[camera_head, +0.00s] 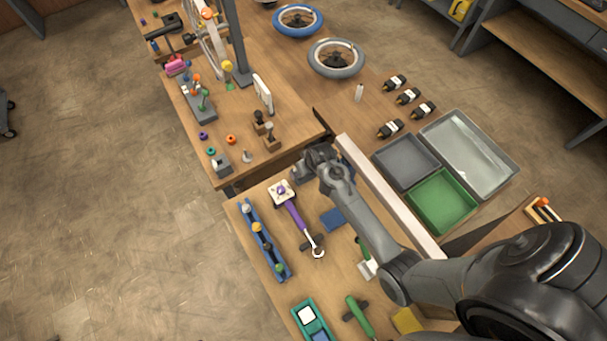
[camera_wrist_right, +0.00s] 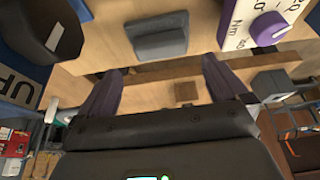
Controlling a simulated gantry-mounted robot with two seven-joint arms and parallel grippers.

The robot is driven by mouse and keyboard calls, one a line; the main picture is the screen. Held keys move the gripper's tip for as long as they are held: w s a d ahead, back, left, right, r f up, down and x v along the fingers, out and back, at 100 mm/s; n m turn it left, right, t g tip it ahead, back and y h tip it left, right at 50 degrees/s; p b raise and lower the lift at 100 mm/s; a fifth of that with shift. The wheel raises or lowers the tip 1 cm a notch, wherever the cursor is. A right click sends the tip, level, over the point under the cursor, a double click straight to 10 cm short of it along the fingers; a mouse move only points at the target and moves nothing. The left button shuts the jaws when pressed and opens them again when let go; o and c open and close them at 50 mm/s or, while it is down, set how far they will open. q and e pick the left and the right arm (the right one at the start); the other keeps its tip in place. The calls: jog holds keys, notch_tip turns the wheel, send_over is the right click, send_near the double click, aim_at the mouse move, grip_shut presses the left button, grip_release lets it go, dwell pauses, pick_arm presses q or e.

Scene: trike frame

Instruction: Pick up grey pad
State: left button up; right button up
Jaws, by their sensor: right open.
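The grey pad (camera_wrist_right: 160,37) shows in the right wrist view as a dark grey block with a raised, rounded top, lying on the wooden table. My right gripper (camera_wrist_right: 164,68) is open, its two fingers spread apart on either side below the pad in the picture. The pad is not between the fingers, and nothing is held. In the head view my right gripper (camera_head: 303,173) is low over the near table by its far edge. I cannot make out the grey pad there; the arm covers that spot. My left gripper is not in view.
A blue pad (camera_head: 333,219) and a blue rack (camera_head: 262,243) are nearby. A long pale beam (camera_head: 390,197) runs along the right.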

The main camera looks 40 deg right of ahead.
jog(key=shift+x, duration=2.95)
jog(key=shift+a, duration=0.1)
jog(key=c, duration=0.8)
jog(key=shift+r, duration=5)
